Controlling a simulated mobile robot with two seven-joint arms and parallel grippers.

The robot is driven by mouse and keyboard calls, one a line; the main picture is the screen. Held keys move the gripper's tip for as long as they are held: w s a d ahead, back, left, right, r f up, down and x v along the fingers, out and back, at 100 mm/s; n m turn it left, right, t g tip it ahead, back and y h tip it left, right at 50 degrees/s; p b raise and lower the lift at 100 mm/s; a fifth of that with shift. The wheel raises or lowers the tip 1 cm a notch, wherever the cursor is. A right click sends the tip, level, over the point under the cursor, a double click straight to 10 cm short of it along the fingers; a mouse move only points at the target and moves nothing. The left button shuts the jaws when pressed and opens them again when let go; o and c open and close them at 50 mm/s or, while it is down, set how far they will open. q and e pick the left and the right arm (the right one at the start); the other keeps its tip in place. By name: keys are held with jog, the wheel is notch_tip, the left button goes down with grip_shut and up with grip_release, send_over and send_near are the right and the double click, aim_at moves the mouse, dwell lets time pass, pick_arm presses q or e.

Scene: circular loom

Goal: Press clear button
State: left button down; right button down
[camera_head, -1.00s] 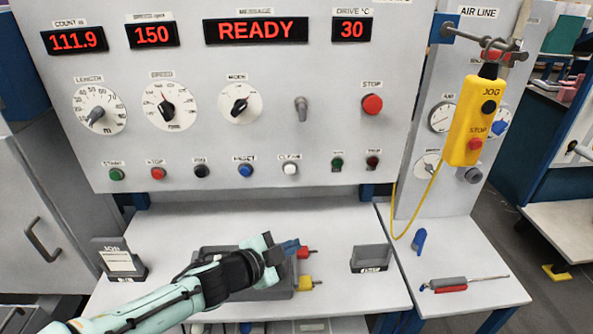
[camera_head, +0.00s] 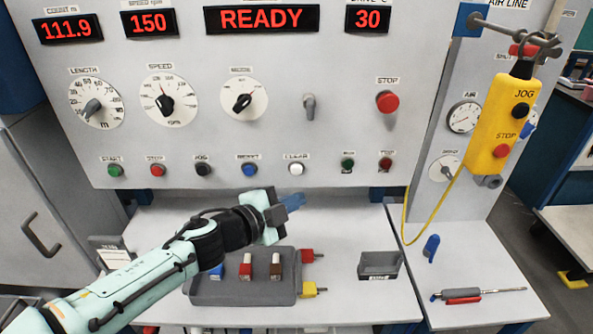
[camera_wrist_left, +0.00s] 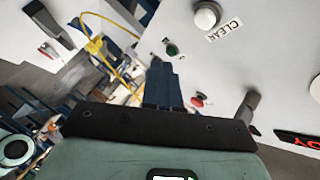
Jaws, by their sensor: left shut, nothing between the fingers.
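The clear button is a white round button (camera_head: 296,169) under the CLEAR label on the grey control panel (camera_head: 330,130). It also shows in the left wrist view (camera_wrist_left: 207,15), at the top beside its label. My left gripper (camera_head: 294,202) is shut and empty, just below the clear button in the head view and apart from it. In the left wrist view its blue fingers (camera_wrist_left: 163,85) are together, pointing up the picture with the clear button above and to their right. My right gripper is in neither view.
The blue reset button (camera_head: 250,170) sits left of the clear button, the green lamp (camera_head: 348,165) right of it. Below, a grey tray (camera_head: 240,292) holds several coloured pieces. A yellow jog pendant (camera_head: 502,125) hangs at the right.

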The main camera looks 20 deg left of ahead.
aim_at(296, 170)
pick_arm(q)
jog(key=w+a+p, duration=0.1)
jog(key=w, duration=0.5)
jog(key=shift+a+p, duration=0.35)
jog(key=shift+w, duration=0.1)
dwell(1.6)
jog(key=shift+w+a+p, duration=0.1)
jog(key=shift+w+p, duration=0.25)
jog(key=shift+w+a+p, duration=0.15)
jog(key=shift+w+p, duration=0.25)
dwell(0.7)
jog(key=shift+s, duration=0.1)
jog(key=shift+s+d+b, duration=0.3)
jog(key=shift+s, duration=0.45)
